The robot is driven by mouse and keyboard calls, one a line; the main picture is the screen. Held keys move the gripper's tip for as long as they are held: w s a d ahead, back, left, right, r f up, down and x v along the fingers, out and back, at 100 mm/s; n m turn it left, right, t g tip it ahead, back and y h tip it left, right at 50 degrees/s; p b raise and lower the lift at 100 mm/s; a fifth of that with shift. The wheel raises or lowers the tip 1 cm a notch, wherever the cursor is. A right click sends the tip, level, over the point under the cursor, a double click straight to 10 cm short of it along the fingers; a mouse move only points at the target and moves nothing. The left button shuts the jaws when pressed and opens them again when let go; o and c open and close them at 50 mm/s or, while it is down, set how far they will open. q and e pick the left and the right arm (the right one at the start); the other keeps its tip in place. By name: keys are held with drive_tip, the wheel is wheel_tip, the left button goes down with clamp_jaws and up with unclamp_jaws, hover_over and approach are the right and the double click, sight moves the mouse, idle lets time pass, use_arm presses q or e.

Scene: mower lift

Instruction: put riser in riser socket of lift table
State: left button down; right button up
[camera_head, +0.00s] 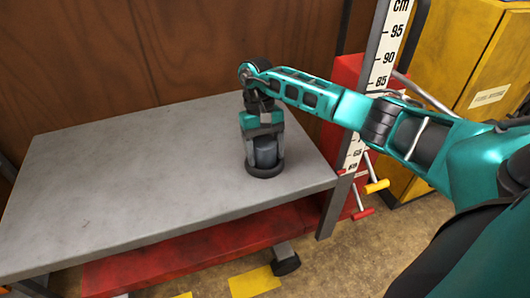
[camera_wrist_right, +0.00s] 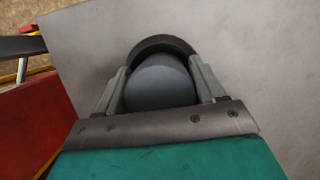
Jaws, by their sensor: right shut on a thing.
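The riser (camera_head: 266,152) is a dark grey cylinder with a rounded top, standing upright near the right end of the lift table (camera_head: 120,165). A black ring (camera_head: 265,171), which looks like the riser socket, surrounds its foot on the grey table top. My right gripper (camera_head: 265,150) points down and is shut on the riser, one finger on each side. In the right wrist view the riser (camera_wrist_right: 160,84) lies between the fingers, with the dark ring (camera_wrist_right: 160,44) curving behind it. Whether the riser is fully seated cannot be told. My left gripper is not in view.
A measuring post (camera_head: 385,55) marked in cm stands by the table's right end, next to a red cabinet (camera_head: 345,75) and a yellow cabinet (camera_head: 470,60). A brown wall is behind. The table's left and middle are clear. A red base (camera_head: 180,250) with a wheel is below.

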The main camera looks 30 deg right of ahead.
drive_tip(key=shift+f+b, duration=0.4)
drive_tip(key=shift+b, duration=0.1)
